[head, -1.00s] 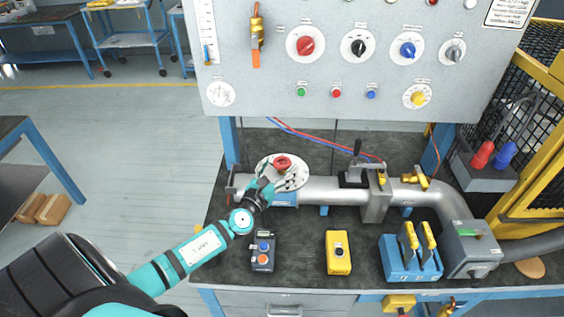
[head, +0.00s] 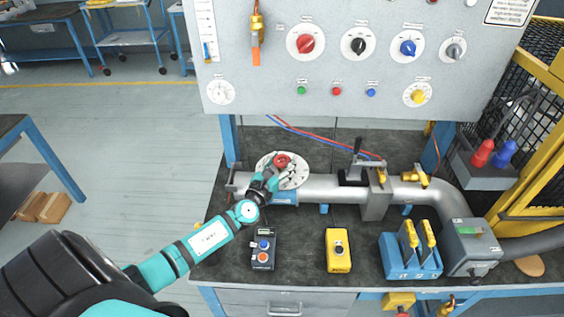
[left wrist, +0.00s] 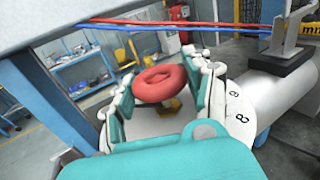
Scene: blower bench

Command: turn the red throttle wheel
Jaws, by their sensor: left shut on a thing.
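The red throttle wheel (head: 282,160) stands above a round white dial plate (head: 264,161) on the left part of the grey pipe (head: 325,188). My left gripper (head: 279,171) reaches it from the front left and is shut on it. In the left wrist view the red wheel (left wrist: 161,84) sits between the two finger pads (left wrist: 163,97), with a small brass-coloured part below it. The dial plate (left wrist: 237,110) carries black numbers, partly hidden by the fingers. My right gripper is in neither view.
A grey control panel (head: 330,60) with knobs rises behind the pipe. On the dark bench, a black control box (head: 263,248), a yellow box (head: 338,251) and a blue block with yellow handles (head: 410,262) stand in front. A yellow-framed mesh guard (head: 545,130) closes the right.

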